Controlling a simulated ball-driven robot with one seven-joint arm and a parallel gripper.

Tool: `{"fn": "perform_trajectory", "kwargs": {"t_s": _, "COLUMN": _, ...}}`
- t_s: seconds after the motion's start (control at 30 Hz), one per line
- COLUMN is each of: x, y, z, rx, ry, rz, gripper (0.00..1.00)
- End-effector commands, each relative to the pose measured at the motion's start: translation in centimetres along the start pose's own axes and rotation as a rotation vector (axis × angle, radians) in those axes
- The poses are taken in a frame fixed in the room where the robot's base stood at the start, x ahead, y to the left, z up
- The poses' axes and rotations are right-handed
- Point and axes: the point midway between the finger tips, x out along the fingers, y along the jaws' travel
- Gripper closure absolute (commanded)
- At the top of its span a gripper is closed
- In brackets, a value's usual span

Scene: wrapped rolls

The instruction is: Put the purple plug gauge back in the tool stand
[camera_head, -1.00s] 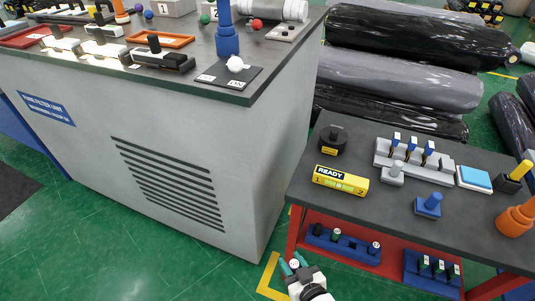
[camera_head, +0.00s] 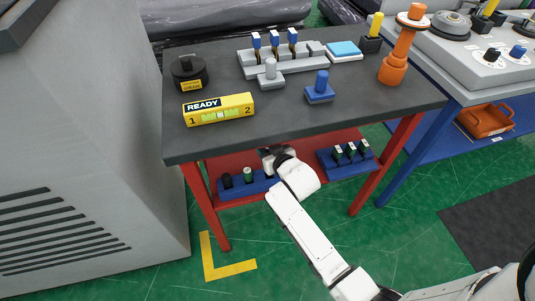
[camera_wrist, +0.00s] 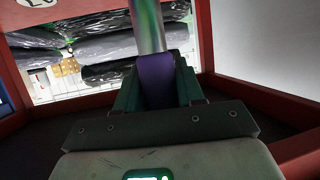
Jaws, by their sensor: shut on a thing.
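In the wrist view my gripper (camera_wrist: 156,88) is shut on the purple handle of the plug gauge (camera_wrist: 155,74), one dark green finger on each side. A shiny metal cylinder (camera_wrist: 148,26) extends from the handle to the top edge of the picture. In the head view my gripper (camera_head: 267,156) is under the front edge of the table top, at the red lower shelf, and the gauge is hidden there. A blue stand (camera_head: 240,189) on that shelf holds a black plug and a green plug. My wrist covers its right end. I cannot tell which stand is the tool stand.
Another blue stand (camera_head: 347,169) with several green plugs is at the right of the shelf. On the table top (camera_head: 350,105) are a yellow READY block (camera_head: 218,110), a grey rack (camera_head: 290,66), a blue block (camera_head: 320,92) and an orange post (camera_head: 396,65). Red legs flank the shelf.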

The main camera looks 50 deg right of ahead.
Motion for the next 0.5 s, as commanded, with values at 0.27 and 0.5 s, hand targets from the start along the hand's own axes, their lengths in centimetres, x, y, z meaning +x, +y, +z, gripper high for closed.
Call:
{"fn": "perform_trajectory", "kwargs": {"t_s": 0.27, "x": 0.44, "y": 0.56, "z": 0.19, "rx": 0.007, "ry": 0.001, "rz": 0.011, "gripper": 0.89}}
{"fn": "perform_trajectory", "kwargs": {"t_s": 0.5, "x": 0.78, "y": 0.52, "z": 1.05, "rx": 0.007, "ry": 0.001, "rz": 0.010, "gripper": 0.89}}
